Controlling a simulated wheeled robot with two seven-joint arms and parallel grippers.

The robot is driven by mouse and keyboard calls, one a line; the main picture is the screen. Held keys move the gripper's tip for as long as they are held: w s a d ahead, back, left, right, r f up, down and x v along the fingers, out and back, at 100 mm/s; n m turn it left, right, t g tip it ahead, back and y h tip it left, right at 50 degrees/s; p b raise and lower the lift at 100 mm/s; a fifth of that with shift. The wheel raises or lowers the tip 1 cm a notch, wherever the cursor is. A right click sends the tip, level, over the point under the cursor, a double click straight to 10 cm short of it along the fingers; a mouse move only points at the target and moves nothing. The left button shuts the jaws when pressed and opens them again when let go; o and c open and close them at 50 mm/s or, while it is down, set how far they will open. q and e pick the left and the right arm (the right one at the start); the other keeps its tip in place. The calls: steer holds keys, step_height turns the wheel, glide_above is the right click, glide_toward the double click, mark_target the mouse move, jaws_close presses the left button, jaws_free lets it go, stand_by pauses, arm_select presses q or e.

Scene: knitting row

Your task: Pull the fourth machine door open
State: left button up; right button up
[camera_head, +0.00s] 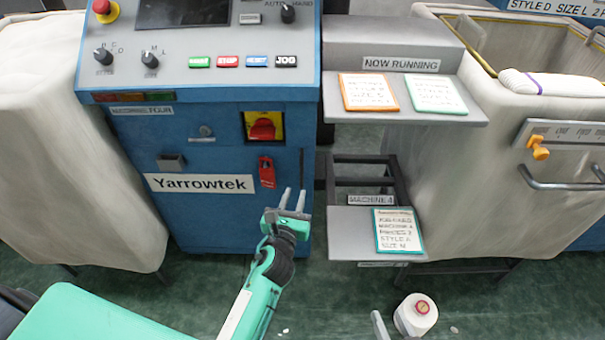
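Machine four is the blue cabinet whose plate (142,110) reads "MACHINE FOUR". Its blue front door (215,215) appears closed and carries a white "Yarrowtek" plate (198,183). A small metal fitting (206,131) and a grey block (171,162) are on the front. A thin dark vertical strip (302,165) lies near the right edge; I cannot tell whether it is a handle or a gap. My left gripper (294,190) is open and empty, its fingers pointing up at the door's lower right, just below the strip. Contact is unclear. A grey piece at the bottom may be my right gripper (379,325), mostly cut off.
A red-and-yellow switch (264,127) and red tag (267,172) are on the machine front. Grey shelves (340,225) with cards stand close on the right. Large fabric bins flank the machine, one at left (70,150). A white cone (415,315) is at the bottom.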

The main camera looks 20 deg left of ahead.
mark_target(301, 175)
arm_select(q)
steer(key=w, duration=0.8)
steer(key=shift+a+b, duration=0.35)
steer(key=shift+b, duration=0.05)
steer(key=shift+w, duration=0.55)
arm_select(e)
steer(key=shift+w+a+r+t, duration=0.15)
steer(key=shift+w+r+t, duration=0.05)
steer(key=shift+r+t, duration=0.2)
steer(key=shift+w+a+r+t, duration=0.15)
steer(key=shift+r+t, duration=0.1)
steer(key=shift+t, duration=0.15)
arm_select(q)
jaws_close()
